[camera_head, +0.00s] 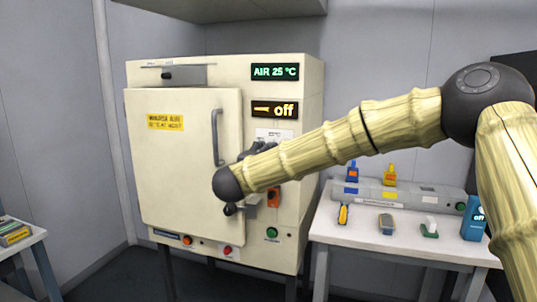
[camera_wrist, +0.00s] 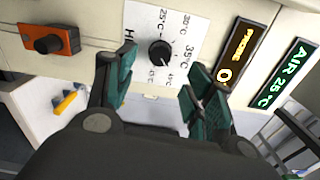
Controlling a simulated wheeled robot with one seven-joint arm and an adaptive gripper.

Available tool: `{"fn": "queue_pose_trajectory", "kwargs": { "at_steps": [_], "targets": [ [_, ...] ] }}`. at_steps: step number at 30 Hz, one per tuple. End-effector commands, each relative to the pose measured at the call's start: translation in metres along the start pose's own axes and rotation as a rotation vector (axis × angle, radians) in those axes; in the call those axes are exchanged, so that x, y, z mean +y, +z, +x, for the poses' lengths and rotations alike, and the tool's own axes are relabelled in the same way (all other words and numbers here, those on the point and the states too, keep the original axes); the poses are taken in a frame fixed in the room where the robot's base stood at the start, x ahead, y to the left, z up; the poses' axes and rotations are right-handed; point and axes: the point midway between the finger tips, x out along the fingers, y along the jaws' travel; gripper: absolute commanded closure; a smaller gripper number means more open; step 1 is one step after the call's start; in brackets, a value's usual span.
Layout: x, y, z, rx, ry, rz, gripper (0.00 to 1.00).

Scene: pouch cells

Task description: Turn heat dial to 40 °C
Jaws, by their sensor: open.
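The heat dial (camera_wrist: 160,53) is a small black knob on a white scale plate (camera_wrist: 143,25) in the wrist view. Marks including 25 °C, 30 °C and 35 °C surround it; its pointer is too small to read surely. My gripper (camera_wrist: 160,78) is open, its dark green fingers either side of the dial and apart from it in the picture. I cannot tell whether they touch the panel. In the head view the plate's upper edge (camera_head: 275,134) shows on the cream oven (camera_head: 165,190), and my arm hides the dial. The oven display (camera_head: 275,72) reads AIR 25 °C.
An orange block with a black knob (camera_wrist: 48,40) sits beside the scale plate. The oven door is shut, with a vertical handle (camera_head: 217,137). A white table (camera_head: 350,240) with bottles and small items stands right.

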Motion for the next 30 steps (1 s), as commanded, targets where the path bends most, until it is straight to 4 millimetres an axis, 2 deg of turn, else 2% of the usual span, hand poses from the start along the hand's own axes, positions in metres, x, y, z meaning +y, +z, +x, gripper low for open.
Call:
{"fn": "queue_pose_trajectory", "kwargs": {
  "at_steps": [3, 9, 23, 26, 29, 30],
  "targets": [
    [0.000, 0.001, -0.020, -0.002, 0.000, -0.002, 0.47],
    [0.001, 0.000, -0.040, 0.000, 0.001, -0.001, 0.47],
    [0.002, 0.000, -0.045, -0.001, 0.002, -0.003, 0.47],
    [0.017, -0.002, -0.044, -0.013, 0.011, -0.031, 0.47],
    [0.054, -0.006, -0.043, -0.045, 0.038, -0.103, 0.47],
    [0.074, -0.009, -0.043, -0.063, 0.051, -0.142, 0.47]
  ]
}}
